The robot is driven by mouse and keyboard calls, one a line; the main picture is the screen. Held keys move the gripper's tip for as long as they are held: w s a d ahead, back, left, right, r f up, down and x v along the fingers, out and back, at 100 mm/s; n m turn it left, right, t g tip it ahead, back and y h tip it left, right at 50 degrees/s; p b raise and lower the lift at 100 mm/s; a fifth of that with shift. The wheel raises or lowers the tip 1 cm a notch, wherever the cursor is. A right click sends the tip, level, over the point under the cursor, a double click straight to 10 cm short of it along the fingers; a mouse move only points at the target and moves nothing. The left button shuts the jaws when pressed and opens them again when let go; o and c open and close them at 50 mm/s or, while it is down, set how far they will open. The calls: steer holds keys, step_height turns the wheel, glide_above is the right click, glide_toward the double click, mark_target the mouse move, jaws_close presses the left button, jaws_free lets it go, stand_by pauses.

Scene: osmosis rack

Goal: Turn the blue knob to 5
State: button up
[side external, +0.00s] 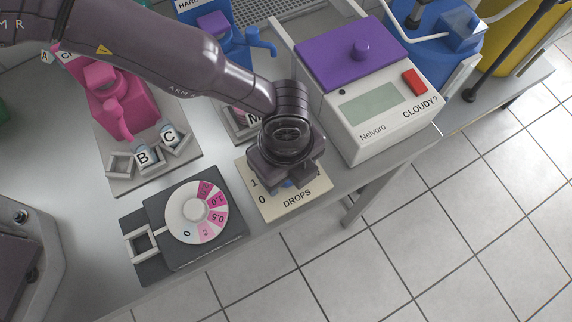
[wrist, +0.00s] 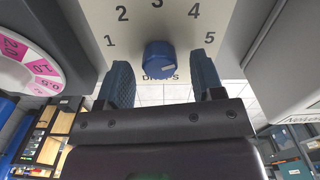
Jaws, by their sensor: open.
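The blue knob (wrist: 160,58) sits on a cream DROPS panel (wrist: 228,14), with the numbers 1 to 5 in an arc around it. A small pale mark shows on the knob, but I cannot tell which number it points to. My gripper (wrist: 161,74) is open, with one finger on each side of the knob. Gaps show between the fingers and the knob in the wrist view. In the side view my gripper (side external: 287,165) is right over the panel (side external: 305,207) and hides most of the knob; only 0 and 1 are readable there.
A pink-and-white dial (side external: 197,212) on a dark base lies left of the panel. A white Nelvoro device (side external: 385,115) with a purple lid stands to the right. A pink apparatus (side external: 125,95) and bottles B and C (side external: 157,148) are behind left. The bench's front edge is close.

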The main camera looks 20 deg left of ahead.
step_height(320, 180, up, 12)
stand_by(0.4)
stand_by(0.4)
steer(key=a+r+n, duration=0.4)
steer(key=a+n, duration=0.1)
steer(key=a, duration=0.3)
steer(key=s+a+r+n+t, duration=0.1)
steer(key=a+r+n, duration=0.45)
steer(key=a, duration=0.35)
steer(key=a+r+n, duration=0.3)
steer(key=a+n, duration=0.3)
steer(key=a, duration=0.2)
steer(key=s+a+r+n+t, duration=0.2)
steer(key=s+a+r+n, duration=0.2)
steer(key=a, duration=0.4)
steer(key=s+a+r+n+t, duration=0.2)
steer(key=s+a+r+n, duration=0.2)
steer(key=a, duration=0.4)
steer(key=shift+s+a+n+t, duration=0.25)
steer(key=shift+s+n+t, duration=0.05)
steer(key=shift+s+n, duration=0.05)
